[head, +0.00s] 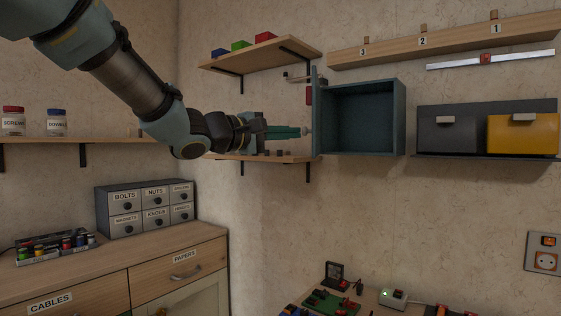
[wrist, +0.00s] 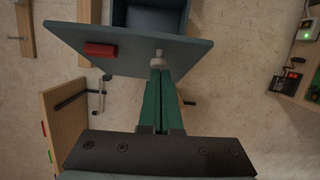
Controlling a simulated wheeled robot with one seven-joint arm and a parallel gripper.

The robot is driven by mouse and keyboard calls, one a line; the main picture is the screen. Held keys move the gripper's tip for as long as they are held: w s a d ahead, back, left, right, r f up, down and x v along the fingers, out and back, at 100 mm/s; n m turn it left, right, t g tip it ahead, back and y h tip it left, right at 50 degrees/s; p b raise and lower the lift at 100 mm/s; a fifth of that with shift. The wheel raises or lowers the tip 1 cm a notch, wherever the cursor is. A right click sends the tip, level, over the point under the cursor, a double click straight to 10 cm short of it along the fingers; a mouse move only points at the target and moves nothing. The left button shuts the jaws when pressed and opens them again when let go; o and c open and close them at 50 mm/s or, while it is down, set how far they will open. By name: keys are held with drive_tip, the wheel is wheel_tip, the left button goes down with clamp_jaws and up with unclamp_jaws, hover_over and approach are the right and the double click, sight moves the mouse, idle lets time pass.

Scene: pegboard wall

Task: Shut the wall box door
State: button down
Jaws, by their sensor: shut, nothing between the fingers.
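The wall box (head: 402,118) is a dark teal open-fronted box on the wall, and its inside is visible and looks empty. Its door (head: 316,105) stands open at the box's left side, seen nearly edge-on in the head view. In the wrist view the door (wrist: 125,58) shows a red block (wrist: 100,49) and a pale round knob (wrist: 157,61). My gripper (head: 300,132) has its green fingers shut and empty, pointing at the door's outer face by the knob. In the wrist view the fingertips (wrist: 160,72) are at the knob; I cannot tell whether they touch it.
A shelf with coloured boxes (head: 240,46) is above and left of the door. A lower shelf (head: 270,158) runs below my gripper. Grey (head: 447,135) and yellow (head: 522,134) bins are right of the box. The wall below the box is clear.

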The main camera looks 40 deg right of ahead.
drive_tip(key=s+d+n+t+y+b, duration=0.1)
drive_tip(key=s+d+n+t+b, duration=0.2)
drive_tip(key=d, duration=0.6)
drive_tip(key=s+d+n+t+y+b, duration=0.1)
drive_tip(key=s+d+n+t+b, duration=0.3)
drive_tip(key=s+d+t+b, duration=0.4)
drive_tip(key=shift+s+d+r+y+b, duration=0.15)
drive_tip(key=shift+s+d+y+b, duration=0.3)
drive_tip(key=shift+s+d, duration=0.7)
drive_tip(key=shift+s+a, duration=0.2)
